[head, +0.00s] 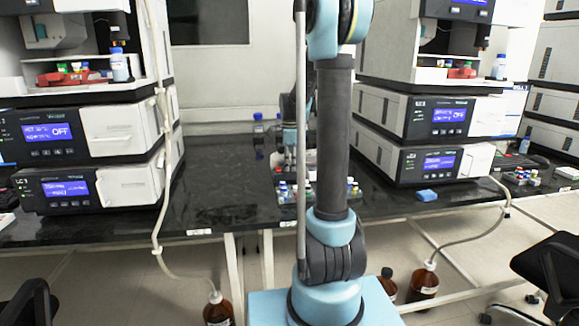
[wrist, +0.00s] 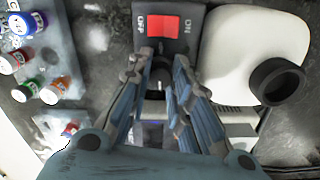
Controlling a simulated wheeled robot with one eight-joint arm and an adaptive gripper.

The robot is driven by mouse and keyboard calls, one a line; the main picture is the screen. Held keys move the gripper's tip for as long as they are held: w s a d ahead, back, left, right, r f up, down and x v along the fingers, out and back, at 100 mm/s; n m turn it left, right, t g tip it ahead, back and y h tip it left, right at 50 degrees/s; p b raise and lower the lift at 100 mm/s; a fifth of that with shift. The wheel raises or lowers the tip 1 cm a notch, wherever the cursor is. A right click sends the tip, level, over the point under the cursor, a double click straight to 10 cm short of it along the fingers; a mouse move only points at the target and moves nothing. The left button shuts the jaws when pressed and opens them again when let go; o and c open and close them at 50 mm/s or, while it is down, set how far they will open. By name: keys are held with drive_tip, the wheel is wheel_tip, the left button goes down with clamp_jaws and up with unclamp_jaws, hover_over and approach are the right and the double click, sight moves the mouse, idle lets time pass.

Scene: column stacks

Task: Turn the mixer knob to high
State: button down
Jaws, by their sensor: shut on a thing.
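The mixer (wrist: 188,18) is a dark device at the top of the wrist view, with a red rocker switch (wrist: 163,25) and the label OFF beside it. Its dark round knob (wrist: 161,68) sits below the switch, between my fingertips. My gripper (wrist: 160,72) is shut on the knob, one finger on each side. The fingers cover the knob's sides, and I cannot read any setting marks. In the head view my arm hides most of the mixer and the knob.
A white body with a black round opening or cap (wrist: 278,82) stands close to the right finger. A rack (wrist: 62,75) with several coloured-cap vials is on the left. Instrument stacks (head: 75,135) and (head: 420,115) flank the dark bench (head: 220,185).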

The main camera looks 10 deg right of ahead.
sight(290, 165)
drive_tip(key=shift+w+m, duration=0.15)
drive_tip(key=shift+m, duration=0.35)
drive_tip(key=c, duration=1.7)
unclamp_jaws()
wheel_tip(290, 165, up, 12)
